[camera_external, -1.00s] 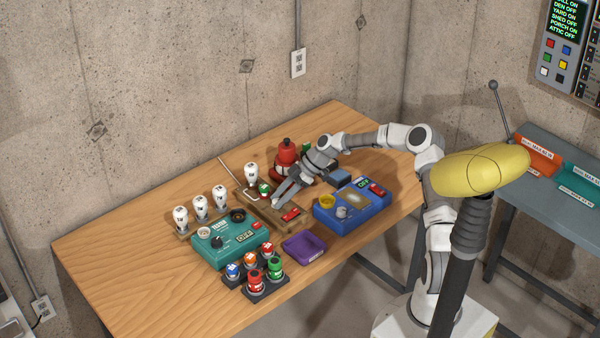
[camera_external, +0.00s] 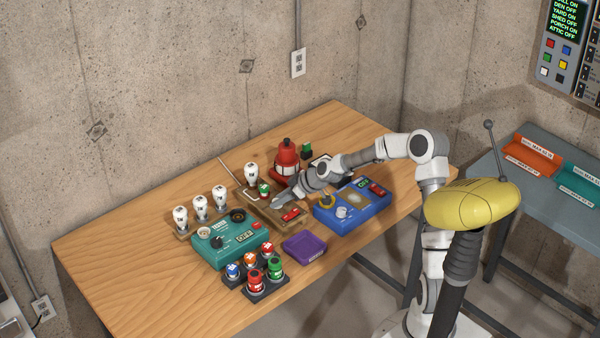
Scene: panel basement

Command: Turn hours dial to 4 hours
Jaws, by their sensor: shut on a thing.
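A low brown box (camera_external: 268,217) with a red switch (camera_external: 291,214) lies near the middle of the wooden table. My gripper (camera_external: 276,204) reaches down from the right, with its fingertips at the left part of this box. The fingers are shut there on a small part, seemingly the box's dial, which they hide. I cannot read its marks or setting.
White bulbs (camera_external: 200,208) stand at the left. A red lantern-like object (camera_external: 286,158) stands behind my gripper. The blue box lies close to its right. The table's left end is clear.

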